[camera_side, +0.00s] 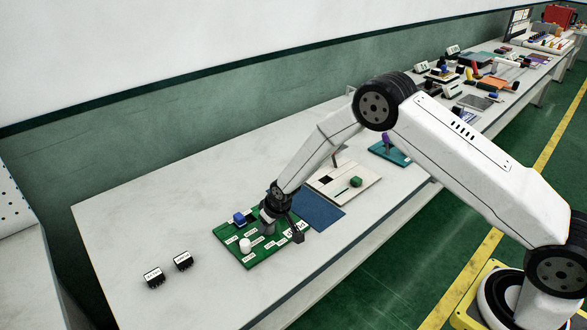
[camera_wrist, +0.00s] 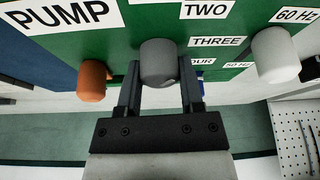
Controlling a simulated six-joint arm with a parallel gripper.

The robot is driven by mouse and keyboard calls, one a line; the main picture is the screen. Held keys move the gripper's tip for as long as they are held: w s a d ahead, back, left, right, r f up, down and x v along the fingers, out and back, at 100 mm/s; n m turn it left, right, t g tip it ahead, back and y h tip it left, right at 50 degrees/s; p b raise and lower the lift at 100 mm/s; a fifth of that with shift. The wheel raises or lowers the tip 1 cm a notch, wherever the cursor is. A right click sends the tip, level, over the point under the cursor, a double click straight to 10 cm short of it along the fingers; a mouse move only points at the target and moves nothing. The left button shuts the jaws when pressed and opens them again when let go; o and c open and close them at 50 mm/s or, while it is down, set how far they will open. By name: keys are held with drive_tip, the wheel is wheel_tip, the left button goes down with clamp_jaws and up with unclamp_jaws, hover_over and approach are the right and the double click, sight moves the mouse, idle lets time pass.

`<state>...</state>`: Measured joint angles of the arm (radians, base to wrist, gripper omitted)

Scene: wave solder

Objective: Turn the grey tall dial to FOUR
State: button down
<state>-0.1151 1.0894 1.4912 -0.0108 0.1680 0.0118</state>
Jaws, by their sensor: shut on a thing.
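The grey tall dial (camera_wrist: 158,62) stands on the green panel (camera_wrist: 110,45), between an orange dial (camera_wrist: 92,82) and a white knob (camera_wrist: 277,54). My gripper (camera_wrist: 160,78) is shut on the grey dial, one finger on each side. The labels TWO (camera_wrist: 205,9) and THREE (camera_wrist: 217,41) are to the dial's right. The FOUR label (camera_wrist: 203,62) is partly hidden by a finger, so only "OUR" reads. I cannot tell which label the dial points to. In the side view, my gripper (camera_side: 268,217) is low over the green panel (camera_side: 262,258).
A blue knob (camera_side: 239,218) and the white knob (camera_side: 245,245) are close to my gripper. Two black labelled blocks (camera_side: 153,278) (camera_side: 183,261) lie at the left. A blue mat (camera_side: 318,209) and a pale board (camera_side: 335,190) lie to the right.

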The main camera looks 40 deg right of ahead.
drive_tip(key=shift+m+h, duration=0.8)
drive_tip(key=shift+m, duration=1.4)
drive_tip(key=shift+m+g+h, duration=0.3)
drive_tip(key=shift+m+h, duration=0.4)
drive_tip(key=shift+m, duration=1.3)
drive_tip(key=m+g+h, duration=0.1)
drive_tip(key=m, duration=0.3)
drive_tip(key=shift+m, duration=0.3)
drive_tip(key=shift+m+g+h, duration=0.3)
drive_tip(key=shift+m+g, duration=0.5)
drive_tip(key=shift+m, duration=0.9)
drive_tip(key=shift+c, duration=1.1)
unclamp_jaws()
drive_tip(key=shift+r, duration=0.1)
drive_tip(key=v, duration=0.7)
drive_tip(key=shift+a+r, duration=0.2)
drive_tip(key=shift+r, duration=0.1)
